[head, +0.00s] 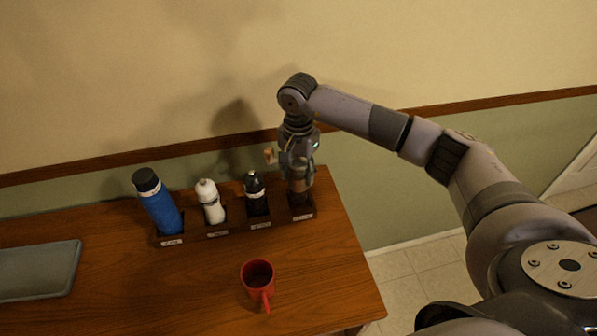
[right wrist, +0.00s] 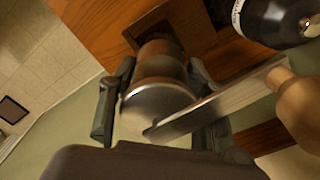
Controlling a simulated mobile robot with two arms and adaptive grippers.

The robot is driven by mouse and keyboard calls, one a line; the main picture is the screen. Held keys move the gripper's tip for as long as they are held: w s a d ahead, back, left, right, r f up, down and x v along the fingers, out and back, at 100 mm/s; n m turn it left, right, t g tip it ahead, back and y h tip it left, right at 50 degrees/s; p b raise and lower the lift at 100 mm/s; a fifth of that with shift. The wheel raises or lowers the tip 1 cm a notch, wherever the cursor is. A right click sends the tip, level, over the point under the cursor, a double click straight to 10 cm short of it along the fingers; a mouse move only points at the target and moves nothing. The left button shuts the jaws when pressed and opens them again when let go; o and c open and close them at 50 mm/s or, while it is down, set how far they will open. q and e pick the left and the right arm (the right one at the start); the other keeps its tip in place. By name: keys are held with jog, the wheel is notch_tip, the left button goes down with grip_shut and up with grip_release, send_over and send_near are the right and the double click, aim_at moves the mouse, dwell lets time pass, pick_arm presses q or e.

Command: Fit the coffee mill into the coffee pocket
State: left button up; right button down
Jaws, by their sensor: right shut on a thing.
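The coffee mill (head: 299,187) is upright in my right gripper (head: 297,168), at the rightmost pocket of the row, the coffee pocket (head: 302,213). In the right wrist view the mill (right wrist: 158,98) has a metal top, a brown body and a long flat crank with a wooden knob (right wrist: 300,108). The right gripper's fingers (right wrist: 153,92) are shut on both sides of it. The mill's lower end is at the dark pocket opening (right wrist: 152,28); I cannot tell how deep it sits. My left gripper is not in view.
A blue flask (head: 160,208), a white bottle (head: 211,203) and a black bottle (head: 256,195) stand in the pockets to the left. The black bottle (right wrist: 280,18) is close beside the mill. A red mug (head: 258,275) and a grey tray (head: 40,270) are on the wooden counter (head: 190,290).

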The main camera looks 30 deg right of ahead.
aim_at(298, 182)
jog(key=shift+r+b, duration=0.1)
jog(key=shift+b, duration=0.45)
dwell(1.2)
jog(key=shift+f+b, duration=1.9)
jog(key=shift+f, duration=0.15)
jog(key=c, duration=0.8)
grip_release()
notch_tip(298, 182, up, 12)
